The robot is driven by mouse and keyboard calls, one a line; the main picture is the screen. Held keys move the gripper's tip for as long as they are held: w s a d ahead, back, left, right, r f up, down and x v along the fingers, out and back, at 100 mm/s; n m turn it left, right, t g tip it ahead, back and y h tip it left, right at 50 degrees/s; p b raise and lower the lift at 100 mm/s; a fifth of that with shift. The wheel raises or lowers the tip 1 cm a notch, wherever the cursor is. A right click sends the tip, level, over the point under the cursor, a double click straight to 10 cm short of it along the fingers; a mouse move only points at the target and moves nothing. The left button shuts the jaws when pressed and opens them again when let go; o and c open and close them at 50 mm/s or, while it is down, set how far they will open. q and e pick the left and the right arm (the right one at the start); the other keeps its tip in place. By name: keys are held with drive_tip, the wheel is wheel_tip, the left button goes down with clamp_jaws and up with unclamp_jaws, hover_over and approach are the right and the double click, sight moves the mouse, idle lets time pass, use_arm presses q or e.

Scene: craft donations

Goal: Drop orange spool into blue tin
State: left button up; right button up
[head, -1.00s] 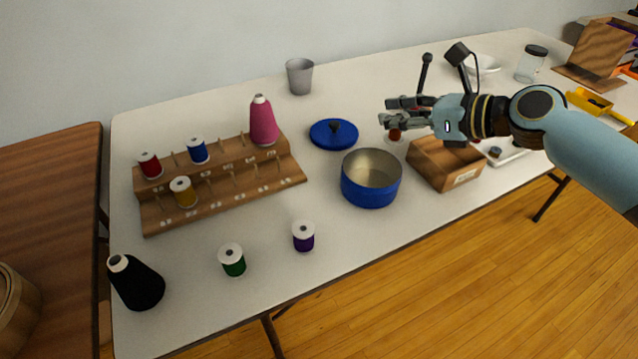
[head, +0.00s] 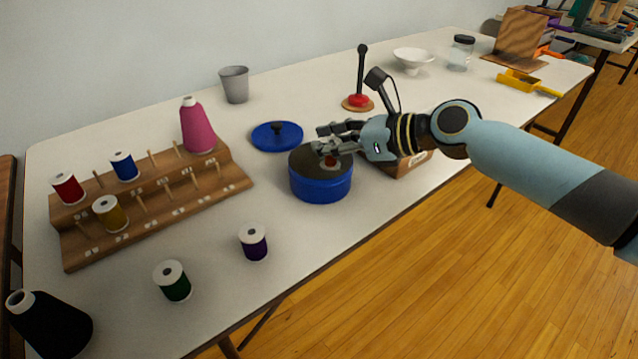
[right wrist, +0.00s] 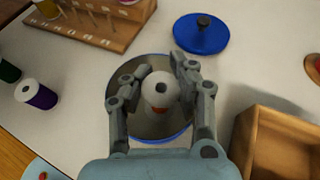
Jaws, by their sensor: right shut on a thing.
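The blue tin (head: 320,187) stands without its lid near the table's front edge, and it also shows in the right wrist view (right wrist: 181,138). My right gripper (head: 325,150) is over the tin's mouth, shut on a spool (right wrist: 160,92). In the right wrist view the spool's pale end faces the camera, and a little orange-red shows at its lower edge. A bit of the spool also shows under the fingers in the head view (head: 331,161). The fingers hide most of it. I cannot tell how deep it hangs at the rim. My left gripper is not in view.
The blue lid (head: 277,136) lies behind the tin. A wooden box (head: 413,163) stands close at its right. A tiered spool rack (head: 235,178) is at the left. Purple (head: 253,244) and green (head: 172,282) spools stand in front. A lamp-like stand (head: 360,85) is behind.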

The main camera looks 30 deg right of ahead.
drive_tip(key=shift+r, duration=0.1)
drive_tip(key=o, duration=0.9)
drive_tip(key=shift+o, duration=0.2)
drive_tip(key=v, duration=0.7)
drive_tip(key=shift+s, duration=0.25)
drive_tip(key=shift+d, duration=0.1)
